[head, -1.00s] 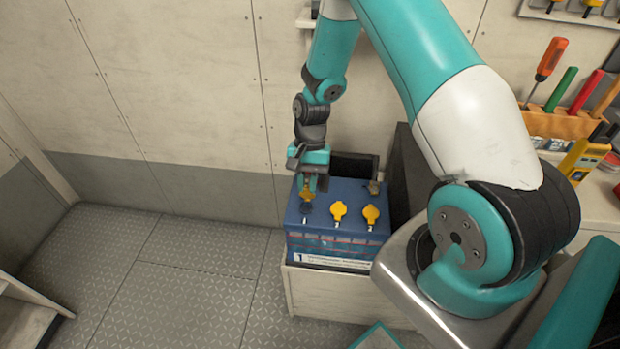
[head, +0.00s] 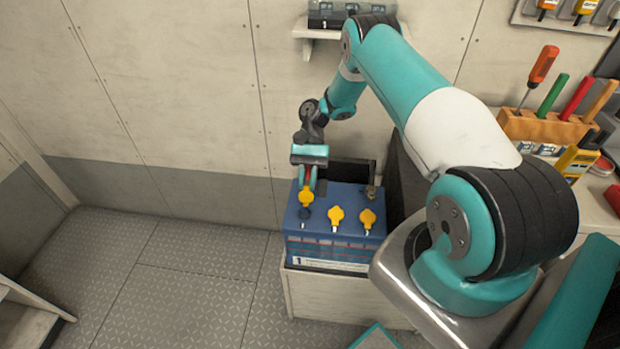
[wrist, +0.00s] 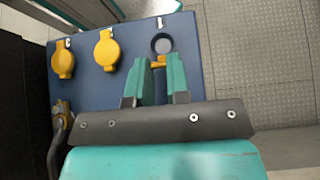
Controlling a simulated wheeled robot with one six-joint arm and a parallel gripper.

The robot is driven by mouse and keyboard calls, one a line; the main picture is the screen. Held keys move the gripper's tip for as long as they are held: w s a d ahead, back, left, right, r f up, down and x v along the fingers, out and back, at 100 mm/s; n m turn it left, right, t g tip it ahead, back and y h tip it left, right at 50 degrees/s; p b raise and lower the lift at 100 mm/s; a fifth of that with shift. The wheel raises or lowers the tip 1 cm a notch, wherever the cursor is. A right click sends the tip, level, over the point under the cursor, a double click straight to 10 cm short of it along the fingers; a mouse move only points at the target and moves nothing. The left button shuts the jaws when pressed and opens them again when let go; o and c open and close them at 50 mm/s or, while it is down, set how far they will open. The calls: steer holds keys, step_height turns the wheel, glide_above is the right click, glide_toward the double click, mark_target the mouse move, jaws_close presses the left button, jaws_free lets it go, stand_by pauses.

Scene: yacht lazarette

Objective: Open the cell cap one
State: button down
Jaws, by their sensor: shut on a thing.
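The blue battery (head: 340,200) has three yellow cell caps along its top. The left cap (head: 306,196) in the head view stands raised, with its dark round cell opening (head: 304,214) uncovered in front of it. That opening also shows in the wrist view (wrist: 162,44), with the yellow edge of the cap (wrist: 158,62) between the fingers. My gripper (head: 308,184) is shut on this cap from above and behind. The middle cap (head: 336,215) and right cap (head: 367,218) lie flat over their cells. The fingers partly hide the held cap.
The battery sits in a pale box (head: 325,296) against the wall. A metal terminal (head: 370,192) stands at its back right corner. A shelf (head: 316,31) is on the wall above. A workbench with a tool rack (head: 545,128) is at right. The floor at left is clear.

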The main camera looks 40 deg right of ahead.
stand_by(0.7)
steer(key=c, duration=1.1)
jaws_free()
